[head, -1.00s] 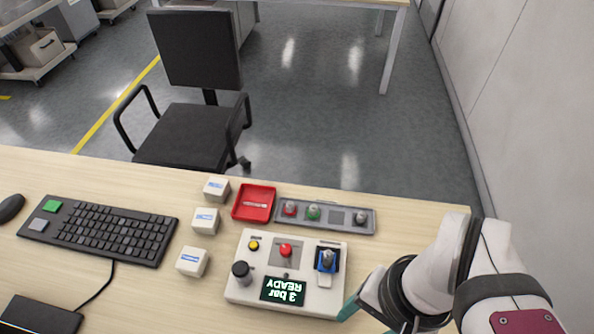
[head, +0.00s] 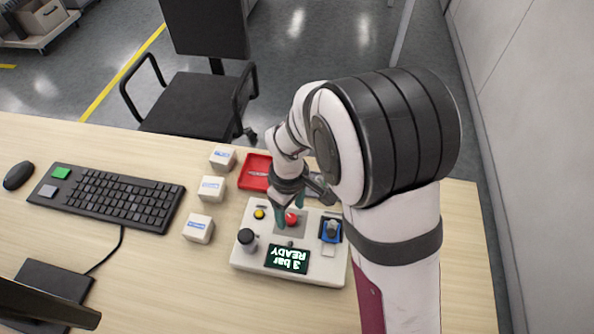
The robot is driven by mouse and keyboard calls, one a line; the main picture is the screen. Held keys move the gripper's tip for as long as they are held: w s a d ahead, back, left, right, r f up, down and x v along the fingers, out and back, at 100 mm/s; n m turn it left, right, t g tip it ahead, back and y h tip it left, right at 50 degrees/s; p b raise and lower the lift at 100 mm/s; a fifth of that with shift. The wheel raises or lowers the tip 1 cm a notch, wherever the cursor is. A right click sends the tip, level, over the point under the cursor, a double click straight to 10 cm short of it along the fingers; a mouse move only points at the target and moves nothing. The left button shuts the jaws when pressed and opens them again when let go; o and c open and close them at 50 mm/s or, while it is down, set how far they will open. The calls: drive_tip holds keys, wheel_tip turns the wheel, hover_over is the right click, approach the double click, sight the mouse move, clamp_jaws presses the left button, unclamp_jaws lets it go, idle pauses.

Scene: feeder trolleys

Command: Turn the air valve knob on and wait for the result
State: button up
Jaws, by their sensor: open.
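A white control box (head: 240,262) lies on the desk. Its display (head: 287,260), upside down in the picture, reads "3 bar READY". A black round knob (head: 246,238) is at its left, and a blue-based knob or switch (head: 331,230) at its right; no readable label shows which is the air valve. A red button (head: 291,218) is in the middle, with a yellow button (head: 259,213) left of it. My gripper (head: 279,213) is open above the box's far middle part, its teal fingers close to the red button. I cannot tell whether they touch it.
A red tray (head: 252,172) stands behind the box; my arm mostly hides the grey holder beside it. Small white boxes (head: 198,229) stand in a row to the left, then a keyboard (head: 110,198) and mouse (head: 18,175). The desk in front of the box is clear.

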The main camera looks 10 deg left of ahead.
sight(291, 220)
drive_tip(key=shift+f, duration=1.25)
clamp_jaws()
